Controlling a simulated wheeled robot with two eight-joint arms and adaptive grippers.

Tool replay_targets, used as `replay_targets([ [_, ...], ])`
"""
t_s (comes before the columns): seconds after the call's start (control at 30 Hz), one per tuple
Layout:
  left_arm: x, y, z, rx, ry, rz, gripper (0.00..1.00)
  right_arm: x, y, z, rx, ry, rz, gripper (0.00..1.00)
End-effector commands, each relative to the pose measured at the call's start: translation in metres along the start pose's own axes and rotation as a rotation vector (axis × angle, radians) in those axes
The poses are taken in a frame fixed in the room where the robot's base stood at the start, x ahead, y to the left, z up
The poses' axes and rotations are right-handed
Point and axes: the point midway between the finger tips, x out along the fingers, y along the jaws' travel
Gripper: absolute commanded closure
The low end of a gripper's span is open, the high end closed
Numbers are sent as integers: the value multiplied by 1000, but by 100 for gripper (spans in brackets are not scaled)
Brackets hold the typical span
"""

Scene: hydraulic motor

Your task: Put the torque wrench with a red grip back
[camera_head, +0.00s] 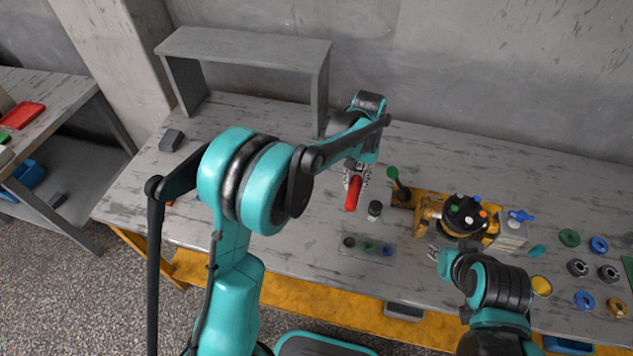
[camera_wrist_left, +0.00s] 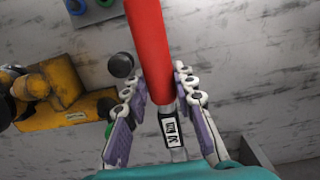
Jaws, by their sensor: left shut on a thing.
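The torque wrench's red grip (camera_head: 352,193) shows in the head view below my left gripper (camera_head: 356,176), over the middle of the workbench. In the left wrist view the red grip (camera_wrist_left: 152,50) runs up out of the picture, and a metal shaft with a black-and-white label (camera_wrist_left: 171,128) lies between the fingers. My left gripper (camera_wrist_left: 162,92) is shut on the wrench. The wrench's far end is hidden. My right gripper (camera_head: 437,253) is low near the yellow motor fixture (camera_head: 425,212), and its fingers are too small to judge.
A grey shelf (camera_head: 245,45) stands at the back left of the workbench. A small tray with coloured plugs (camera_head: 366,246) and a dark-topped cylinder (camera_head: 375,209) lie near the wrench. Several rings and parts (camera_head: 569,238) cover the right side. The bench's left part is mostly clear.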

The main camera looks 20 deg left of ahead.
Motion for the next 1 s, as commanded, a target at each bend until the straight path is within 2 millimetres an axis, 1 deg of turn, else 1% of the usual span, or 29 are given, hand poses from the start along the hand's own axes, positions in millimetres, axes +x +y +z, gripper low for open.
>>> replay_targets([
  [0.03,8,-11,0,-6,0,0,100,4,0,3,0,0,0,70],
  [0.3,46,-74,-1,-5,0,0,100,20,0,14,0,0,0,70],
  [0.43,58,-95,-1,-3,0,-1,100,24,0,18,0,0,0,70],
  [0.53,62,-103,0,-1,0,-1,100,26,0,19,0,0,0,70],
  [0.67,68,-106,-1,1,0,-1,100,28,0,20,0,0,0,70],
  [0.9,102,-105,-4,1,0,-1,100,41,0,29,0,0,0,70],
  [1.0,104,-105,-4,1,0,-1,100,40,0,29,0,0,0,70],
])
